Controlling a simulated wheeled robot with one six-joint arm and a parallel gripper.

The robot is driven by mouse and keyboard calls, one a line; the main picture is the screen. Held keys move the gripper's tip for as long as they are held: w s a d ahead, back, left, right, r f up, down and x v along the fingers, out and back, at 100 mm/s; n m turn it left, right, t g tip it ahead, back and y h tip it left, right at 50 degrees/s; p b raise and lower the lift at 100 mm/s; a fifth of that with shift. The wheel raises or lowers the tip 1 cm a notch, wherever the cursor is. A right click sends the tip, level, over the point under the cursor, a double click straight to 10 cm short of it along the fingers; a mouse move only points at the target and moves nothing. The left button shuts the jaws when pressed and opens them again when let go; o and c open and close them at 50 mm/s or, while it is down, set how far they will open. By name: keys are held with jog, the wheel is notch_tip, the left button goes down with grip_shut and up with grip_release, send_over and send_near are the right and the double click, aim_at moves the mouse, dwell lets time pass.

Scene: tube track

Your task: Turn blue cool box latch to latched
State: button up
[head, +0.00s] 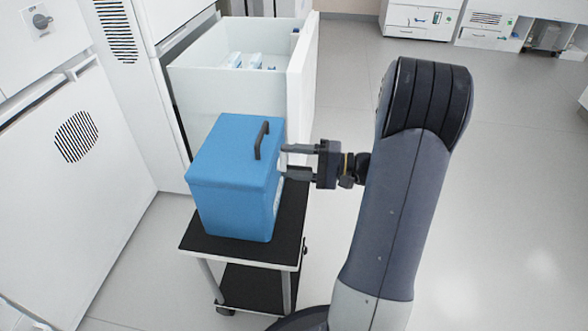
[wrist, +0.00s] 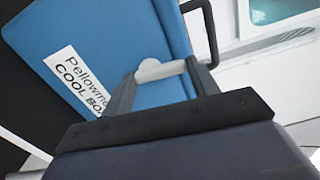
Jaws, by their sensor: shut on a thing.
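The blue cool box (head: 228,180) stands on a small black-topped cart in the head view, its lid down and a dark handle (head: 262,140) on top. In the wrist view the box (wrist: 110,40) fills the upper left, with a white label (wrist: 75,80) reading "COOL BO". The latch (wrist: 160,70), a pale grey bar, shows in the wrist view on the box's side. My gripper (head: 283,161) is at the box's right side, and in the wrist view its two fingers (wrist: 160,84) are shut on the latch. The latch is hidden in the head view.
An open white drawer (head: 303,90) stands right behind the box, with a few small items inside. White cabinets (head: 75,150) line the left. The cart's black top (head: 215,240) leaves a narrow margin around the box. The floor to the right is clear.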

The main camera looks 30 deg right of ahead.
jog(key=shift+n+b, duration=0.45)
jog(key=shift+n, duration=0.15)
jog(key=o, duration=1)
jog(key=shift+s, duration=0.1)
jog(key=p+v, duration=0.2)
jog(key=v, duration=0.8)
jog(key=shift+s+d, duration=0.25)
jog(key=shift+d, duration=0.05)
